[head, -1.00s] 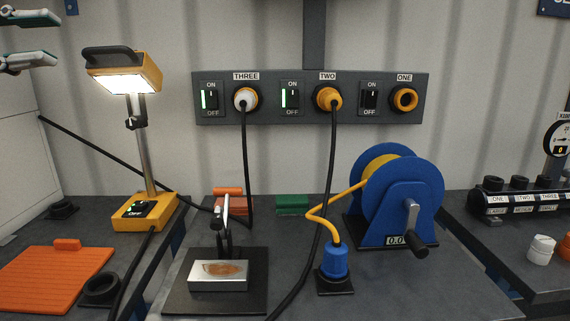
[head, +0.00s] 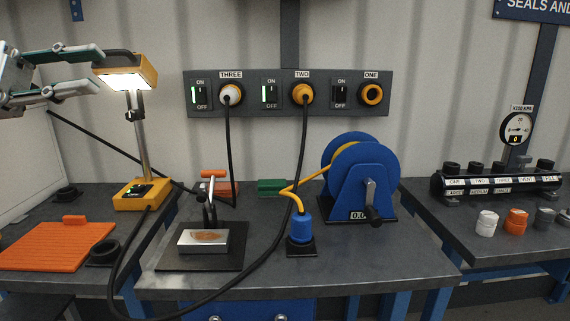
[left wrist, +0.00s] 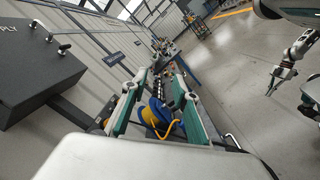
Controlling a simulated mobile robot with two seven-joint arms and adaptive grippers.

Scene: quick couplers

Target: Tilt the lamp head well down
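The yellow work lamp stands at the left of the head view. Its lit lamp head (head: 130,74) sits on a grey post (head: 140,135) above a yellow base (head: 142,194). The lit face points forward and down, and a dark handle runs along its top. My left gripper (head: 97,70) is open at the left edge of the lamp head, its fingers one above the other. The upper finger covers part of the handle; I cannot tell whether it touches. Both fingers show apart in the left wrist view (left wrist: 158,105). My right gripper (left wrist: 279,78) shows there, too small to judge.
A socket panel (head: 288,93) is on the wall right of the lamp. A blue cable reel (head: 360,185) and a metal block (head: 204,240) stand on the middle bench. An orange mat (head: 55,246) lies in front of the lamp. Black cables hang across the benches.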

